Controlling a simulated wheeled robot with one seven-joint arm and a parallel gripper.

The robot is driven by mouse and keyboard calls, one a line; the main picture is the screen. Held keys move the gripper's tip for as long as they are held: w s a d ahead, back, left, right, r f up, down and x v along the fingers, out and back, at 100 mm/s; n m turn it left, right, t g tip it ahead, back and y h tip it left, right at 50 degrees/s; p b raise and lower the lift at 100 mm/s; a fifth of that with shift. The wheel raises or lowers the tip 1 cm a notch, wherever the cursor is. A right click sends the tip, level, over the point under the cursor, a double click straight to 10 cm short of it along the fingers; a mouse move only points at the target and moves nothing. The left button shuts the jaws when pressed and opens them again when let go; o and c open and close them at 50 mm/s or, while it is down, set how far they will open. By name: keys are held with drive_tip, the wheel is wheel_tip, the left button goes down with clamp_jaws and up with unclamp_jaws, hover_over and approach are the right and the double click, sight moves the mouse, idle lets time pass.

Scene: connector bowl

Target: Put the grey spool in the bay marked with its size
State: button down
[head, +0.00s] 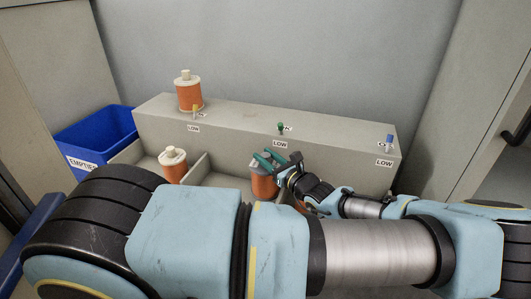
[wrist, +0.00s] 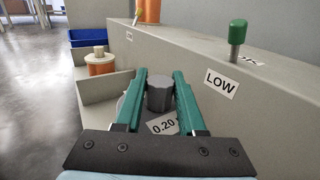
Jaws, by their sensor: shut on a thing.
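My gripper (head: 268,158) is shut on the grey spool, with its green fingers on either side of the grey top knob (wrist: 158,95). In the wrist view the spool's grey top carries a white label reading 0.20. In the head view its orange winding (head: 264,186) shows below the fingers, in front of the raised ledge and right of a divider. I cannot tell whether it touches the floor of the bay. My arm hides the lower front of the bays, and no bay size mark is readable.
A cream-topped orange spool (head: 173,166) stands in the left bay; another (head: 188,94) stands on the ledge (head: 240,115). Yellow, green (head: 281,128) and blue (head: 390,141) levers stand above LOW labels. A blue EMPTIES bin (head: 105,128) is at left. A grey wall rises behind.

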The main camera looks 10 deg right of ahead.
sight(263, 188)
drive_tip(key=shift+f+b, duration=1.3)
drive_tip(key=shift+f, duration=1.3)
drive_tip(key=c, duration=0.5)
unclamp_jaws()
drive_tip(key=shift+f, duration=0.1)
